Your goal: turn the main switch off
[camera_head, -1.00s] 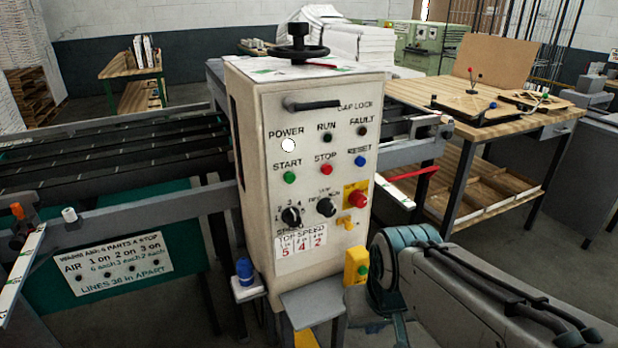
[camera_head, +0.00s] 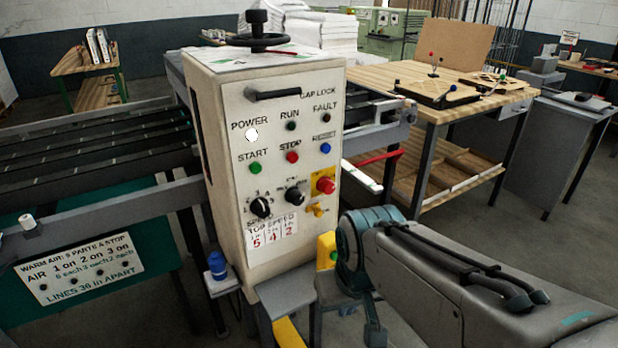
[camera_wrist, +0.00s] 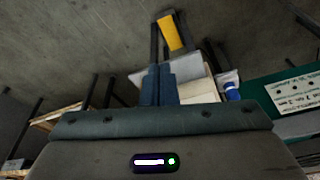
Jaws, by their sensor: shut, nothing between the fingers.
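The pale control cabinet (camera_head: 270,150) stands upright in the middle of the head view. Its front has a white POWER lamp (camera_head: 251,135), two black rotary knobs, a red knob (camera_head: 326,185) on a yellow plate, and a small yellow handle (camera_head: 317,210) below it. No label reading main switch is legible, so I cannot tell which control it is. In the wrist view, my gripper (camera_wrist: 158,86) is shut and empty, its blue fingers together in front of part of the cabinet (camera_wrist: 196,92). My arm is right of the cabinet in the head view; the fingertips are not clear there.
A blue cap (camera_head: 217,265) is on a bracket at lower left. Rails and a green signed panel (camera_head: 85,270) lie left. A wooden workbench (camera_head: 385,78) stands behind right.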

